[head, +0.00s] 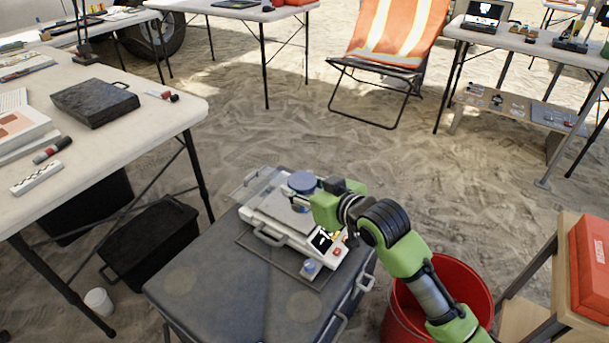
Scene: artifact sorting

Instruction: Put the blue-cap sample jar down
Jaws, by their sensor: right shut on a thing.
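The blue-cap sample jar (302,182) is upright at the back of the white scale (268,236), its round blue cap facing up. My right gripper (299,200) reaches in from the right and is shut on the jar below the cap. The gripper and cap hide most of the jar body. I cannot tell whether the jar's base touches the scale or is just above it. My left gripper is not in view.
The scale stands on a dark grey case (215,290) with bare room at its front left. A red bucket (470,283) is right of the case, below my right arm. A white table (150,105) with a black case (95,103) is at left. An orange chair (395,35) stands behind.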

